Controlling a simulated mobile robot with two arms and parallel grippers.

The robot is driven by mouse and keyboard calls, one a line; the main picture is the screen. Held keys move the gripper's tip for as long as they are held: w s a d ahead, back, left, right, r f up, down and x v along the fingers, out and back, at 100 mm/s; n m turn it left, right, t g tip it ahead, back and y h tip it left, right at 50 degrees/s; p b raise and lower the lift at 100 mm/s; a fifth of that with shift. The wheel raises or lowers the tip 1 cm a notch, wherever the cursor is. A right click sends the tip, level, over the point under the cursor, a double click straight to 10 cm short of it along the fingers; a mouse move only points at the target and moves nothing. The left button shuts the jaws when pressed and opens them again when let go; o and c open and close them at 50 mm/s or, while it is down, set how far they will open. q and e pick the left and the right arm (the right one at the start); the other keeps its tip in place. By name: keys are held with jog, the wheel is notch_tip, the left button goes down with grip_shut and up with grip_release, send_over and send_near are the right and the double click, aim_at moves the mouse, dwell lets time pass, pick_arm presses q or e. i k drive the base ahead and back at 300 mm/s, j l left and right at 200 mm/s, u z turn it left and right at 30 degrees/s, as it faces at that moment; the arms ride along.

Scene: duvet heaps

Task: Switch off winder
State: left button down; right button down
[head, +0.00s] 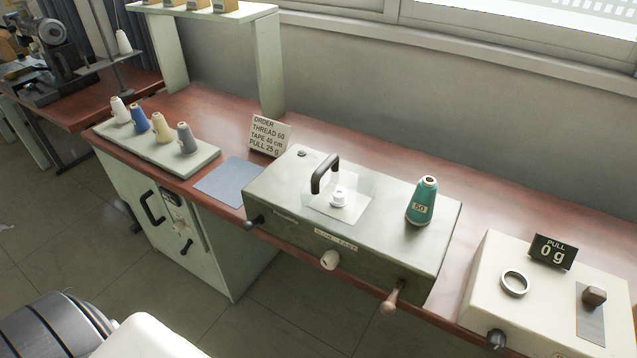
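The winder is a grey-green box (290,215) on the wooden bench. A small white bobbin (338,197) sits on its top behind a clear guard, with a black arched handle (325,172) beside it. A green thread cone (422,203) with a number label, perhaps 50 or 60, stands upright at its right end. Its front has a cream knob (330,260) below a slow-fast label, a dark knob (253,222) at left and a wooden-handled lever (390,302) pointing down at right. Whether it is running cannot be told. Neither gripper is in view.
A beige pull gauge (475,290) at right has a display (553,251) reading 0 g. An order card (270,135), a blue-grey mat (230,182) and a board (155,148) with several thread cones are at left. A shelf (205,10) stands behind.

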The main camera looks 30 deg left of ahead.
aim_at(248, 226)
jog(key=k+j+u, duration=0.15)
jog(key=j+u, duration=0.15)
jog(key=u, duration=0.15)
jog(key=k+j+u, duration=0.1)
jog(key=j+u, duration=0.25)
jog(key=u, duration=0.15)
